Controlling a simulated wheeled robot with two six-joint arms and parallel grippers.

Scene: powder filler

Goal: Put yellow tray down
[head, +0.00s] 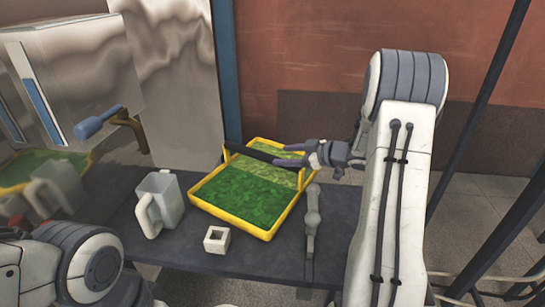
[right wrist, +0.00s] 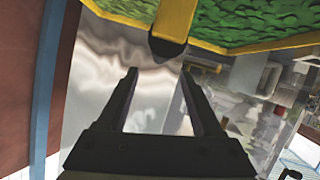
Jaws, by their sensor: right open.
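The yellow tray (head: 268,236) lies on the dark table in the head view, with green leafy material spread across its inside. Its rim and part of the green also show at the top of the right wrist view (right wrist: 262,44). A dark handle bar (head: 250,154) runs above the tray's far part, and its rounded end shows in the right wrist view (right wrist: 168,45). My right gripper (head: 280,154) is open beside the far right side of the tray. In the right wrist view its two fingers (right wrist: 160,90) are apart with nothing between them. My left gripper is not in view.
A clear jug (head: 166,205) stands left of the tray, and a small white square block (head: 216,239) sits in front. A grey metal tool (head: 312,225) lies to the right. A shiny metal machine (head: 85,80) with a blue-handled lever (head: 98,122) stands at the back left.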

